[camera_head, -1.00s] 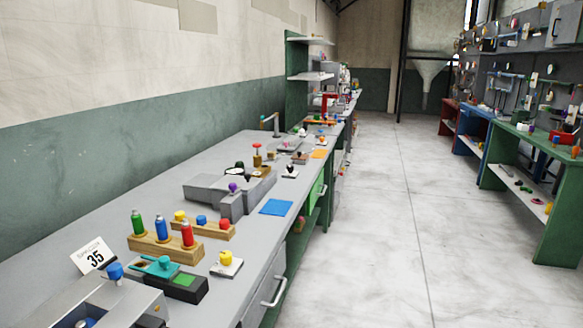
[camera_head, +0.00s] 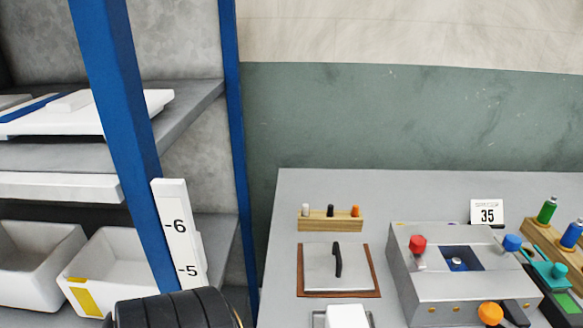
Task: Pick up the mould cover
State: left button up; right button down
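A flat, light grey square plate with an upright black handle, which looks like the mould cover (camera_head: 318,274), lies on a brown square base (camera_head: 373,291) on the grey bench. The base's rim shows around the plate. Neither gripper is in view, so I cannot tell whether they are open or shut.
A grey press box (camera_head: 435,312) with red, blue and orange knobs stands right of the cover. A wooden rack (camera_head: 331,224) with small pegs is behind it. A white object (camera_head: 347,317) is cut off in front. Blue-posted shelving (camera_head: 118,110) with white bins stands at left.

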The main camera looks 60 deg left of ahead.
aim_at(337, 259)
jog(key=j+u, duration=0.1)
jog(key=u, duration=1.35)
jog(key=l+u, duration=0.4)
jog(key=l, duration=0.3)
jog(key=k+l+u, duration=0.15)
jog(key=l+u, duration=0.3)
jog(key=l, duration=0.2)
